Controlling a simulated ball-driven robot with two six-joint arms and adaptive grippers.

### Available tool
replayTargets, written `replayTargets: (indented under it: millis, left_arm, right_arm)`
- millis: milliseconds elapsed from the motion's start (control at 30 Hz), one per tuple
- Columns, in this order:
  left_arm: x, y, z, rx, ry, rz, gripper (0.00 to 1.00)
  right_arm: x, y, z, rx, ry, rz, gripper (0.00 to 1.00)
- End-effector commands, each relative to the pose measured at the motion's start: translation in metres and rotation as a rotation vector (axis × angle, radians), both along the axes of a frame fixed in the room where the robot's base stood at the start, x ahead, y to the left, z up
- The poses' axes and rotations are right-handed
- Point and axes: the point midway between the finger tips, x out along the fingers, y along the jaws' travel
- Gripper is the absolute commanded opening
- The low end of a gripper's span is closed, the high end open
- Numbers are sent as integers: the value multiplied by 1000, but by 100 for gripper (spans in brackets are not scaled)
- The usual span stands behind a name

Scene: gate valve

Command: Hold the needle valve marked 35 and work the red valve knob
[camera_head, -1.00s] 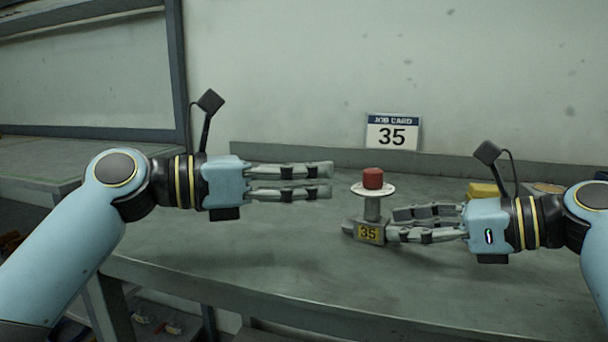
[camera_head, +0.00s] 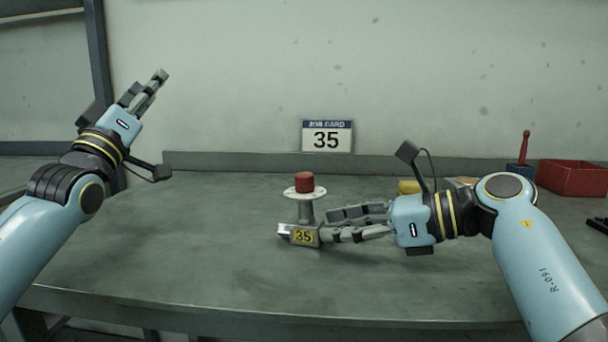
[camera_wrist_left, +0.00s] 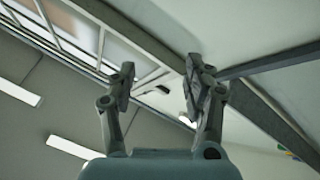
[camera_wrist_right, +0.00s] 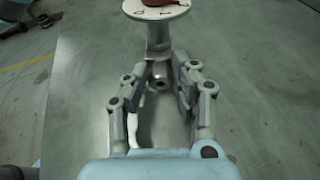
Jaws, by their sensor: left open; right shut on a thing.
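The needle valve (camera_head: 306,212) stands upright on the bench, with a yellow tag reading 35 on its grey base. A white marked dial sits on its stem, topped by the red knob (camera_head: 304,182). In the right wrist view the valve's stem (camera_wrist_right: 158,37) and dial are ahead of the fingers, and the red knob (camera_wrist_right: 158,2) is cut off by the top edge. My right gripper (camera_head: 325,227) is shut on the valve's base from the right. My left gripper (camera_head: 160,80) is open and empty, raised at the upper left, well away from the valve and pointing up.
The job card (camera_head: 327,137) reading 35 stands against the wall behind the valve. A yellow block (camera_head: 409,187) lies behind my right gripper. A red bin (camera_head: 572,178) and a red-handled tool (camera_head: 524,148) are at the back right. The bench (camera_head: 190,240) is clear on the left.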

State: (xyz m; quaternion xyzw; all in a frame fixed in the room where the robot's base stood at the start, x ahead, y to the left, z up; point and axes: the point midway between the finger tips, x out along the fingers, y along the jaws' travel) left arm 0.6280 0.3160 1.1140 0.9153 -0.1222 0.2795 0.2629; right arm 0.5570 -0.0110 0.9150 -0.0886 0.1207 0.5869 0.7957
Motion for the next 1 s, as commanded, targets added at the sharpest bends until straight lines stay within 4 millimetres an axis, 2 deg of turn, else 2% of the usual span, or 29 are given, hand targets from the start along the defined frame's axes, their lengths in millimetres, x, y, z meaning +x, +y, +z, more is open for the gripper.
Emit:
replayTargets:
  millis: [33, 133, 267, 367, 500, 600, 700, 800, 900, 933, 1000]
  left_arm:
    - [-4, -3, 12, 189, -93, 107, 51]
    - [-16, -21, 29, 586, -300, 332, 51]
    - [-31, -59, 31, 1075, -603, 607, 51]
    - [-41, -92, 15, 1412, -876, 797, 51]
    - [-53, -130, -28, 1766, -1316, 1004, 51]
    - [-59, -145, -63, 1904, -1626, 1098, 51]
    - [-65, -151, -93, 1959, -1884, 1149, 51]
    - [-69, -152, -113, 1965, -2061, 1172, 51]
    - [-71, -154, -123, 1958, -2151, 1182, 51]
    - [-71, -156, -124, -1948, 2154, -1179, 51]
    - [-70, -164, -126, -1935, 2156, -1178, 51]
  right_arm:
    - [0, 0, 0, 0, 0, 0, 8]
    - [0, 0, 0, 0, 0, 0, 8]
    - [0, 0, 0, 1, 0, 0, 8]
    - [0, 0, 0, 1, 0, 0, 8]
    - [0, 0, 0, 1, 0, 0, 8]
    - [0, 0, 0, 1, 0, 0, 8]
    - [0, 0, 0, 1, 0, 0, 8]
    - [0, 0, 0, 1, -1, 0, 8]
    - [0, 0, 0, 1, -1, -1, 8]
    - [0, 0, 0, 1, -1, -1, 8]
    - [0, 0, 1, 1, -1, -1, 8]
